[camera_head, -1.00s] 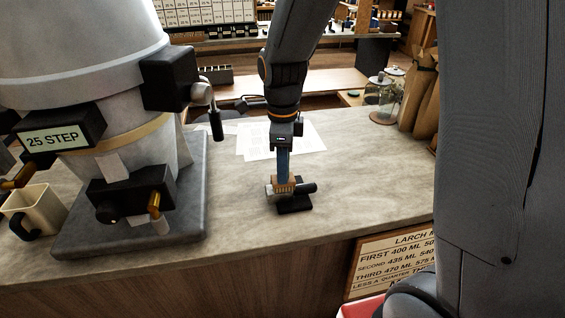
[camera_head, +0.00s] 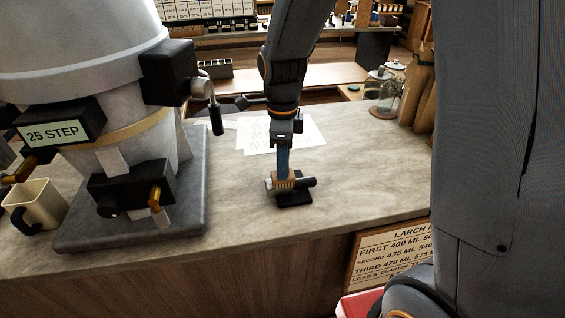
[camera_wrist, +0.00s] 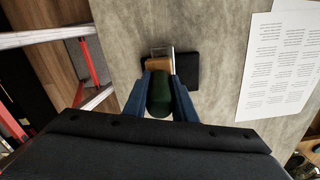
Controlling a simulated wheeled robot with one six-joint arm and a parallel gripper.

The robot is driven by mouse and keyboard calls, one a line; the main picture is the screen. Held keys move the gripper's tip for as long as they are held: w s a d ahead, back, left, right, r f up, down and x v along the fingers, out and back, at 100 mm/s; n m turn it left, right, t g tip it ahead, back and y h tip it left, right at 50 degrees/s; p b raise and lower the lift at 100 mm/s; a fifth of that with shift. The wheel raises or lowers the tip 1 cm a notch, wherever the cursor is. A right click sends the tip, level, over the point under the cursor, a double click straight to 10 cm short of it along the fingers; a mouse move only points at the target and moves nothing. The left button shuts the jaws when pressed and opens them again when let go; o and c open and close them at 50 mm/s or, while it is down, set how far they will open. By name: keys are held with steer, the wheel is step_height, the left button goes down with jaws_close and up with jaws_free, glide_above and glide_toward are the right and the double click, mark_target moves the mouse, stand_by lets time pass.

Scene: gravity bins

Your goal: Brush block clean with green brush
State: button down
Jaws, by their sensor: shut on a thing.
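My gripper (camera_head: 283,172) points down over the counter, its two blue fingers closed on the green brush (camera_wrist: 160,95). In the wrist view my gripper (camera_wrist: 160,82) has the brush's rounded dark green handle between the fingers. The brush's tan part (camera_head: 284,183) is low, over a small black block (camera_head: 294,199) on the counter. The block also shows in the wrist view (camera_wrist: 186,71), beside and partly under the tan part. A dark cylinder (camera_head: 305,183) lies across the block. I cannot tell whether bristles touch the block.
A large grey machine labelled "25 STEP" (camera_head: 53,133) stands on a slab at the left, with a cream mug (camera_head: 38,205) beside it. Printed sheets (camera_head: 255,136) lie behind my gripper. Glass jars (camera_head: 386,92) stand at the back right. The counter right of the block is clear.

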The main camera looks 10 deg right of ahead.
steer(key=shift+f, duration=0.3)
steer(key=shift+a+r, duration=0.1)
steer(key=shift+a, duration=1.1)
steer(key=shift+d+p, duration=0.1)
steer(key=shift+p, duration=0.2)
steer(key=shift+d, duration=1.1)
steer(key=shift+a, duration=0.1)
